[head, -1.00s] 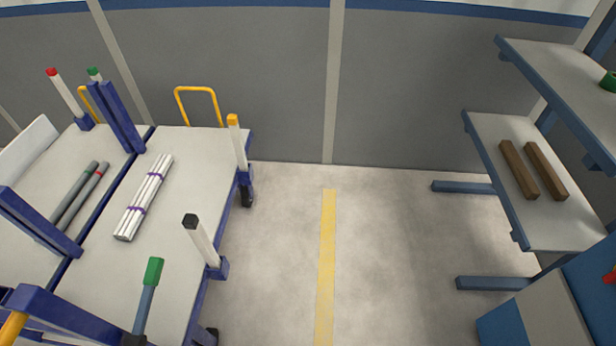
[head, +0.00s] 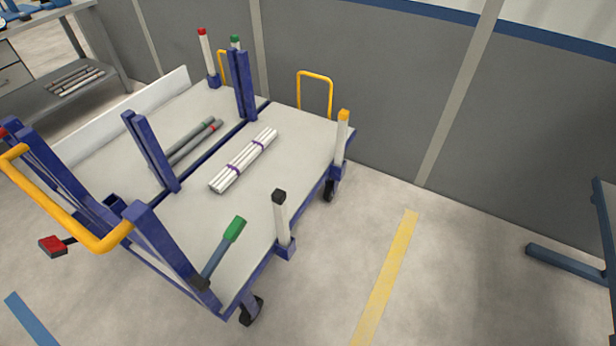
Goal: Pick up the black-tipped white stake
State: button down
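The black-tipped white stake (head: 281,220) stands upright in a blue socket (head: 285,248) on the near right edge of the cart (head: 240,222). Its black cap is on top and nothing covers it. My gripper does not show in the head view.
A bundle of white pipes (head: 244,160) and grey pipes (head: 190,143) lie on the cart. An orange-tipped stake (head: 341,136) stands at the far right corner. Floor right of the cart is clear around a yellow line (head: 388,275).

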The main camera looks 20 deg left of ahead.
aim_at(279, 198)
jog(key=i+j, duration=0.65)
jog(key=i, duration=0.15)
